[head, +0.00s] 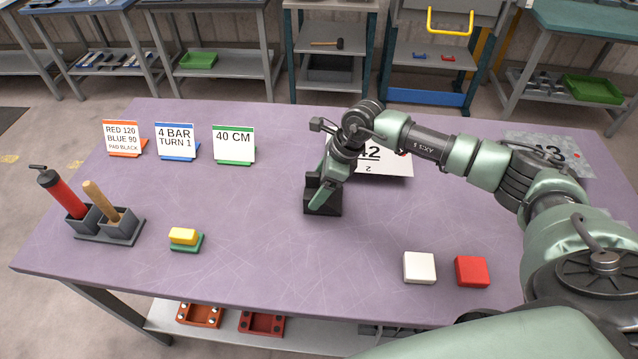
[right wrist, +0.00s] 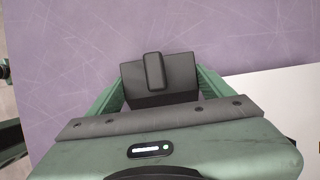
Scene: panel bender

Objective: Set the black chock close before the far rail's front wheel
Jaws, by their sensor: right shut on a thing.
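The black chock (head: 322,208) is between the fingers of my right gripper (head: 325,192), at the middle of the purple table. In the right wrist view the chock (right wrist: 182,72) shows as a dark wedge with a raised rib, a green finger on each side of it. My right gripper is shut on it. The chock is at or just above the table top; I cannot tell whether it touches. No rail or wheel shows in either view. My left gripper is not in view.
A white sheet marked 42 (head: 390,165) lies just behind my gripper, and a grey sheet marked 43 (head: 560,160) lies right. White (head: 419,267) and red (head: 472,271) blocks sit front right. Signs (head: 175,141), a tool holder (head: 112,233) and a yellow block (head: 184,236) stand left.

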